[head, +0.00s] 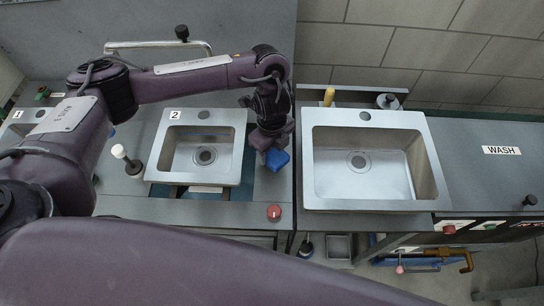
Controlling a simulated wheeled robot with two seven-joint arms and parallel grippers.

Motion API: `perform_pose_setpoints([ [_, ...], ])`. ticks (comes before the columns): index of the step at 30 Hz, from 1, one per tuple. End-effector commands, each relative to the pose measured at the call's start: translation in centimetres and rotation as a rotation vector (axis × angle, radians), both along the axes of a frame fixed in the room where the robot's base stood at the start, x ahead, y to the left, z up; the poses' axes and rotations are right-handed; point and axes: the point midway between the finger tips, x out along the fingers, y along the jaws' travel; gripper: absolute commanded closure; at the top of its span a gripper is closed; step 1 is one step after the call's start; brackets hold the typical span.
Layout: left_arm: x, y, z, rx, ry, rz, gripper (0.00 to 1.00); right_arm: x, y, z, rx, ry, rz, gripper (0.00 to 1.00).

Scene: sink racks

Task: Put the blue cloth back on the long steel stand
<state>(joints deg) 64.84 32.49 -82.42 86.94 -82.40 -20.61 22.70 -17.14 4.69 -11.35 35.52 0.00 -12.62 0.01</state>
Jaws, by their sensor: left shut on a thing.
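The blue cloth (277,159) is a small folded bundle beside the right rim of the small sink marked 2. My left gripper (271,146) points down from above and is shut on the cloth. Its fingers hide part of the cloth, and I cannot tell whether the cloth touches the counter. A long steel bar (150,44), which may be the long steel stand, runs behind my left arm at the upper left. My left arm hides what is below it. My right gripper is not in view.
Sink 2 (236,170) is left of the cloth, and a larger steel sink (310,190) is to the right. A white-topped post (119,152) and a red button (274,212) stand on the counter. A yellow cylinder (329,96) is behind the large sink. The WASH counter (490,175) is mostly clear.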

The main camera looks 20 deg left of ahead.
Motion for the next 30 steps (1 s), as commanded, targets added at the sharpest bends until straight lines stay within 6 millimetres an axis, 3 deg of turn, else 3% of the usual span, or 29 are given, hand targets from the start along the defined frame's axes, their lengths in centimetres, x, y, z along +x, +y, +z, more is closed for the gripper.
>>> perform_pose_setpoints([
  [10,0.0,0.0,-3.8,0.000,0.001,0.002,0.68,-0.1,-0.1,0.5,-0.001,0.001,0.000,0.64],
  [22,0.0,0.0,-4.5,0.000,-0.001,0.001,0.68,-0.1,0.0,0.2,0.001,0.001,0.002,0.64],
  [23,0.0,0.0,-4.5,0.000,-0.001,0.000,0.45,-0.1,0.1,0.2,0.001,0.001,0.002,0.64],
  [27,0.0,0.0,-4.4,0.000,-0.001,0.000,0.27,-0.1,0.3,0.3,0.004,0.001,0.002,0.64],
  [30,0.0,0.0,-4.4,0.000,-0.001,0.000,0.25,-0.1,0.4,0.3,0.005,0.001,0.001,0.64],
])
